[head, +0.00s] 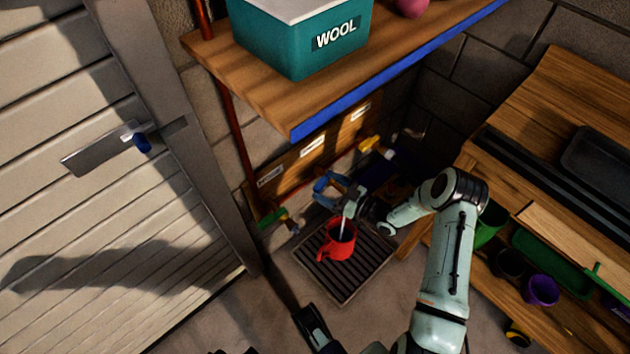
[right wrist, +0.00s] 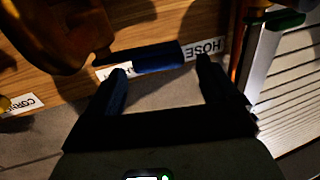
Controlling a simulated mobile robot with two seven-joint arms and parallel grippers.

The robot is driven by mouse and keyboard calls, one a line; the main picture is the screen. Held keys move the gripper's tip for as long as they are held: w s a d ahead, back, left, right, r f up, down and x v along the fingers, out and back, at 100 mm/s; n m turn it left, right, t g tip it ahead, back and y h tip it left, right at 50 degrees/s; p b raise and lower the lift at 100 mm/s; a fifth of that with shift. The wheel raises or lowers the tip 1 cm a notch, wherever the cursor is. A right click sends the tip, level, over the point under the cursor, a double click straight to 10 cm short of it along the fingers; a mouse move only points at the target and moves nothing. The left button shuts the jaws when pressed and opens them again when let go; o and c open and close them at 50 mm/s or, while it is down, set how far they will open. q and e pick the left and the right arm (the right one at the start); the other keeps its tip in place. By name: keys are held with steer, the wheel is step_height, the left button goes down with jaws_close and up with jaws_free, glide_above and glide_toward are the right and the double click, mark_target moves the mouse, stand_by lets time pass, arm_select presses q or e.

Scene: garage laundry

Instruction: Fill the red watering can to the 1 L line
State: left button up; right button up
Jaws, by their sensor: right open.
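The red watering can (head: 340,246) stands upright on a dark slatted drain grate (head: 345,285). A pale narrow stream (head: 344,226) runs down into its open top; I cannot make out the water level or the 1 L line. My right gripper (head: 330,184) is above and behind the can at the tap, hiding most of it. In the right wrist view its blue-tipped fingers (right wrist: 165,75) are apart, on either side of a blue lever (right wrist: 158,57) beside a brass-coloured tap body (right wrist: 60,35). Contact with the lever is unclear.
A wooden shelf (head: 270,105) with a teal WOOL box (head: 300,45) overhangs the tap area. A labelled board (right wrist: 150,20), one label reading HOSE, is behind the tap. A wooden bench (head: 560,140) with pots stands right. A door (head: 90,190) is left.

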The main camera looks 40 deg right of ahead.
arm_select(q)
steer(key=shift+s+a+f+b, duration=0.15)
steer(key=shift+s+f+b, duration=0.25)
steer(key=shift+s+f, duration=0.45)
arm_select(e)
steer(key=x, duration=0.5)
arm_select(q)
steer(key=shift+w, duration=0.1)
